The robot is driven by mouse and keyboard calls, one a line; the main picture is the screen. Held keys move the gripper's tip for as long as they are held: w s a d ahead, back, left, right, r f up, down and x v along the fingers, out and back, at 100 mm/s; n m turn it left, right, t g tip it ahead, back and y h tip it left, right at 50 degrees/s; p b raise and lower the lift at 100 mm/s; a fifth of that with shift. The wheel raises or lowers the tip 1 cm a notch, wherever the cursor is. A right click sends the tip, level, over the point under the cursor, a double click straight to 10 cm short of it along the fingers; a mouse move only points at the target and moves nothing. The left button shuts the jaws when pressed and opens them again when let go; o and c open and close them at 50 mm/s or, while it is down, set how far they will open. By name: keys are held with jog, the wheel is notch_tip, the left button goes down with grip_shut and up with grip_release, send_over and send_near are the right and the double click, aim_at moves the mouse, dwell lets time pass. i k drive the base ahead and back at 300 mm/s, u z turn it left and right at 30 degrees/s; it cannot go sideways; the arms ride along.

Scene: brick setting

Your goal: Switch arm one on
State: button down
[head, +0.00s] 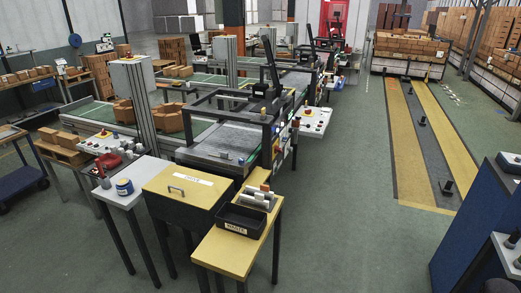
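My gripper is not in view. In the head view, a black upright arm-like column (270,62) stands on the nearest black-framed station (215,142); I cannot read a label that tells whether it is arm one. A light control panel (314,122) with several small coloured buttons juts from the right side of this station. Another panel (108,148) with buttons sits at the station's left front, partly behind a red object (108,162). Switch positions and lamp states are too small to tell.
A yellow handled box (180,194) and a yellow table (228,252) with a black labelled tray (240,221) stand in front. A blue cabinet (470,230) is at right. Green floor (350,220) between is clear. Brick stacks (410,45) stand behind.

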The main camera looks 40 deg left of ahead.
aim_at(278, 149)
jog(key=u, duration=0.45)
jog(key=i, duration=0.65)
jog(key=u, duration=0.75)
jog(key=i, duration=1.25)
jog(key=u, duration=0.4)
